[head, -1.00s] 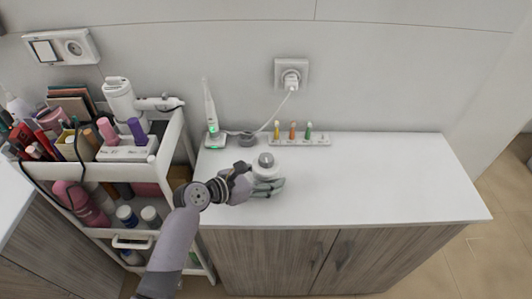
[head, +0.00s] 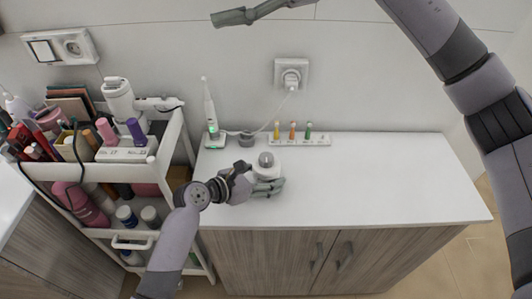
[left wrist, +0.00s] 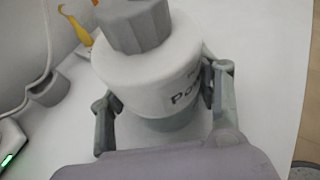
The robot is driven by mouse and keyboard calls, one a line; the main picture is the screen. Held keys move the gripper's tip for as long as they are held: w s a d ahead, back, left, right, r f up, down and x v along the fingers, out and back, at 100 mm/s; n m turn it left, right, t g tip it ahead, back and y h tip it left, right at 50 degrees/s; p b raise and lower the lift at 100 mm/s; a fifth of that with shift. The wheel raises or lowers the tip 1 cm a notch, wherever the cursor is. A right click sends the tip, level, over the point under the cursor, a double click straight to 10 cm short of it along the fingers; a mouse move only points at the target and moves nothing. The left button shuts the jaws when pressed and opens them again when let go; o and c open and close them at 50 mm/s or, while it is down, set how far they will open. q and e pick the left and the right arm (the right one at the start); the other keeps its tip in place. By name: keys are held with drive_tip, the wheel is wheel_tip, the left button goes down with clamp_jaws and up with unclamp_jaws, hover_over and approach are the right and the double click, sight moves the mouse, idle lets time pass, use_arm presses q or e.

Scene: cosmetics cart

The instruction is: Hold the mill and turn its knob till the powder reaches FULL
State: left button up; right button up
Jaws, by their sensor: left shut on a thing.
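The mill (head: 265,172) stands upright on the white counter, a white body with a grey knob (head: 266,159) on top. My left gripper (head: 262,184) is shut on the mill's body from the left front. In the left wrist view, the mill (left wrist: 150,75) sits between the two fingers, with part of a printed word showing and the faceted grey knob (left wrist: 138,25) above it. No powder level or FULL mark shows.
Behind the mill are a small grey cup (head: 246,139), a toothbrush on a lit stand (head: 214,140) and a white rack (head: 300,140) of coloured brushes. A crowded cart (head: 90,172) stands left. The counter's right half (head: 390,180) is clear.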

wheel_tip(320, 180, down, 12)
drive_tip(key=a+f+t+h, duration=0.1)
drive_tip(key=a+h, duration=0.1)
drive_tip(key=h, duration=0.4)
drive_tip(key=m+t+h, duration=0.3)
drive_tip(key=h, duration=0.7)
hover_over(266, 157)
wheel_tip(266, 157, down, 13)
wheel_tip(266, 157, down, 12)
drive_tip(key=shift+r, duration=0.15)
drive_tip(key=shift+c, duration=0.3)
drive_tip(key=c, duration=1.1)
